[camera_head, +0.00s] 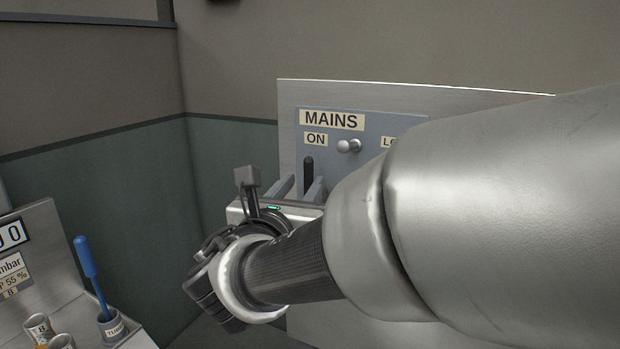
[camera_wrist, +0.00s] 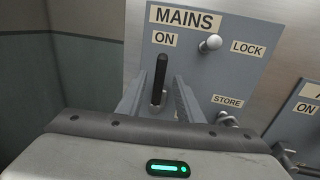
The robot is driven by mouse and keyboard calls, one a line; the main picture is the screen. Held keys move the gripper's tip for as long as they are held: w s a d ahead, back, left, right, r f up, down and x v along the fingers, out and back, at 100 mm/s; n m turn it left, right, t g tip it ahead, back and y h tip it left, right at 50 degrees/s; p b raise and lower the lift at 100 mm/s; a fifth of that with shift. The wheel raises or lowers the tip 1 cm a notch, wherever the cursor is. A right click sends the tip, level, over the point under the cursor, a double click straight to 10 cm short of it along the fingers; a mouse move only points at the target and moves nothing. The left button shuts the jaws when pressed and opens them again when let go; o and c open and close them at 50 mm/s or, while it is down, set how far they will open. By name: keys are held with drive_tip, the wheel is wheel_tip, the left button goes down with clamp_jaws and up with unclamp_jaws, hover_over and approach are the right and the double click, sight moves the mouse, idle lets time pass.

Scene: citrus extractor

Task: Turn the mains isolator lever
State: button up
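The mains panel (camera_wrist: 270,20) is blue-grey, with MAINS, ON, LOCK and STORE labels. The dark isolator lever (camera_wrist: 161,72) stands nearly upright below the ON label; it also shows in the head view (camera_head: 308,170). My gripper (camera_wrist: 160,84) is open, with one grey finger to the left and one to the right of the lever's lower part. Gaps show beside the lever, and I cannot see contact. In the head view my gripper (camera_head: 303,183) is in front of the panel, and my arm hides the panel's right and lower parts.
A silver knob (camera_wrist: 210,43) sticks out right of the lever, near LOCK. Another metal fitting (camera_wrist: 227,118) is below STORE. A second panel (camera_wrist: 304,105) is at the right. At lower left are a blue-handled tool (camera_head: 88,265) in a cup and small containers (camera_head: 40,328).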

sight(307, 178)
drive_tip(key=x, duration=0.5)
clamp_jaws()
